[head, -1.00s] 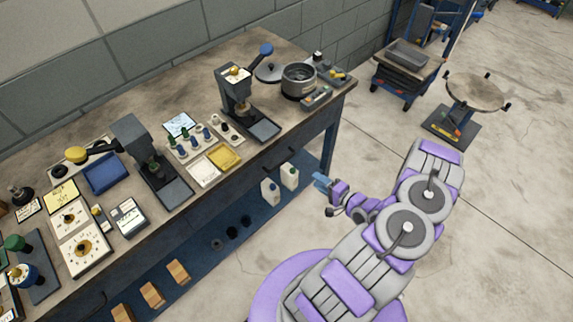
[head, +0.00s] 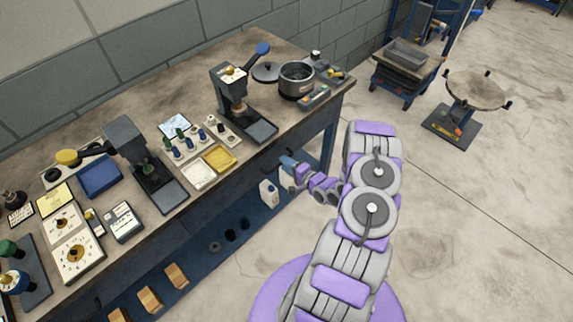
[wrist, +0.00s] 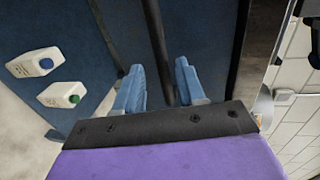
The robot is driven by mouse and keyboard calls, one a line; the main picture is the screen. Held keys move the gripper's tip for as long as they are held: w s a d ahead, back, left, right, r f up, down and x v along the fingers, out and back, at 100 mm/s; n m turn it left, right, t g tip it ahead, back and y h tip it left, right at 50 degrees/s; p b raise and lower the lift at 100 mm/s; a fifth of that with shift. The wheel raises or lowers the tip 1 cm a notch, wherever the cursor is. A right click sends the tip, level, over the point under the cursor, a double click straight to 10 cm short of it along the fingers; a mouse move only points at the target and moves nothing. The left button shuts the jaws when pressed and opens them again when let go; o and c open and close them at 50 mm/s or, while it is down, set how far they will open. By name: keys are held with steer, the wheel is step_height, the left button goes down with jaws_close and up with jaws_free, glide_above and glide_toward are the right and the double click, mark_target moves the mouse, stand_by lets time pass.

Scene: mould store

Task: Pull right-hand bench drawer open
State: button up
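The right-hand drawer front (wrist: 208,38) is a dark blue panel below the bench top, and it looks closed. Its dark bar handle (wrist: 157,40) runs between my fingers in the wrist view. My gripper (wrist: 160,85) has two blue fingers standing apart, one on each side of the handle, with gaps showing. In the head view my gripper (head: 288,163) is at the bench's front, below the top edge near the right end, and covers part of the handle. Whether the fingertips reach past the bar is hard to tell.
The worn bench top (head: 232,188) carries presses, a pot, trays and gauges. Two white bottles stand on the blue lower shelf, one (head: 268,193) just below my gripper. A blue bench leg (head: 329,150) is close to my arm. Open floor (head: 430,210) lies to the right.

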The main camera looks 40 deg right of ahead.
steer(key=shift+w+a+r, duration=0.1)
steer(key=shift+w+a, duration=0.35)
steer(key=shift+a, duration=0.35)
steer(key=shift+d+f, duration=0.2)
steer(key=shift+d, duration=0.55)
steer(key=shift+c, duration=1.3)
steer(key=shift+d, duration=0.1)
steer(key=shift+c, duration=0.8)
steer(key=shift+a, duration=0.2)
steer(key=shift+c, duration=0.8)
steer(key=shift+a+r, duration=0.15)
steer(key=shift+a, duration=0.65)
jaws_close()
steer(key=shift+d, duration=0.15)
steer(key=shift+d, duration=0.15)
